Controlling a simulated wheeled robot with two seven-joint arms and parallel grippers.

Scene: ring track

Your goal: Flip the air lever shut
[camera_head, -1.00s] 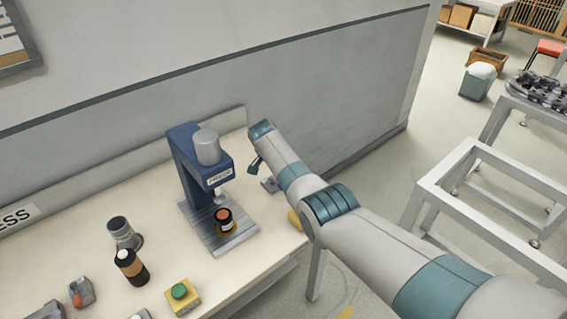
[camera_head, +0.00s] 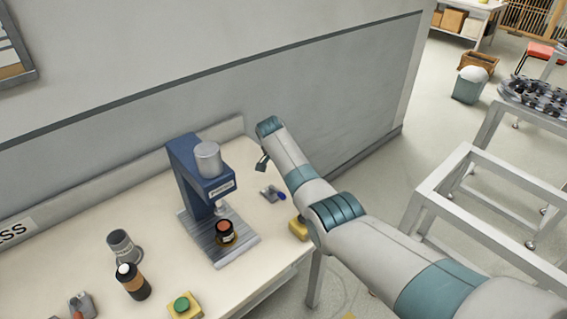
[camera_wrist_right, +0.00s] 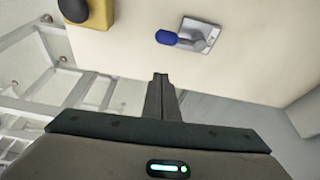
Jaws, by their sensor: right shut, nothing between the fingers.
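The air lever is a small grey plate with a blue handle. In the head view the lever (camera_head: 271,193) lies on the bench right of the blue press, its handle toward the right, beside my right arm. In the right wrist view the lever (camera_wrist_right: 192,36) is at the top, its blue handle lying to the left across the plate's edge. My right gripper (camera_head: 262,163) is shut and empty, above and behind the lever in the head view. Its fingers (camera_wrist_right: 160,79) show below the lever in the wrist view, apart from it. My left gripper is out of view.
A blue press (camera_head: 200,175) stands left of my arm, holding a dark round part (camera_head: 226,231). A yellow box (camera_head: 298,228) with a black knob in the wrist view sits at the bench's right edge. A green-button box (camera_head: 184,306), a bottle (camera_head: 133,283) and a grey cup (camera_head: 122,247) stand left.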

